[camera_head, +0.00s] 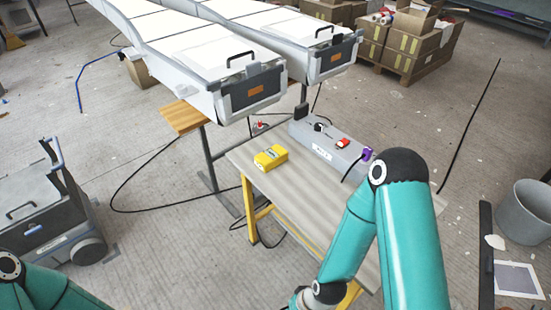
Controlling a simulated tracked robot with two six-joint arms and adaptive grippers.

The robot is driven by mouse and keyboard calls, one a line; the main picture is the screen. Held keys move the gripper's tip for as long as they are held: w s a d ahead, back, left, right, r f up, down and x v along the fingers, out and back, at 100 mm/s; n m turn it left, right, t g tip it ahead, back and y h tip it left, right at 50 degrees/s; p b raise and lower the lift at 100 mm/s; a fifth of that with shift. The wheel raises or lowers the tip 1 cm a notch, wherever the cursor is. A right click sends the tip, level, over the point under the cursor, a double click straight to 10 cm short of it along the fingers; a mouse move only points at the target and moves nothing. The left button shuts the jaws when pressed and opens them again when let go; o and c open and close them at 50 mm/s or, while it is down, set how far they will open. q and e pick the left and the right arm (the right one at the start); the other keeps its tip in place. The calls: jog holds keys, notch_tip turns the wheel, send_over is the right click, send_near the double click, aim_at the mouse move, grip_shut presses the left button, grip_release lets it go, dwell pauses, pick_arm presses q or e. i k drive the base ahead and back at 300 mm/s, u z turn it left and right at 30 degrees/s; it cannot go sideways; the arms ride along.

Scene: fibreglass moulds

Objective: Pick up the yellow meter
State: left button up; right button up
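Neither arm is at the meter.
A long grey box (327,146) with plugs and cables stands along the table's back edge. White moulds (205,55) stand behind. A grey wheeled case (45,210) is at left, a bucket (525,211) at right, cartons (408,45) at the back. Cables cross the floor.

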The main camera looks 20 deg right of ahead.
aim_at(272, 157)
jog(key=u, duration=0.05)
jog(key=i, duration=1)
jog(key=z, duration=0.05)
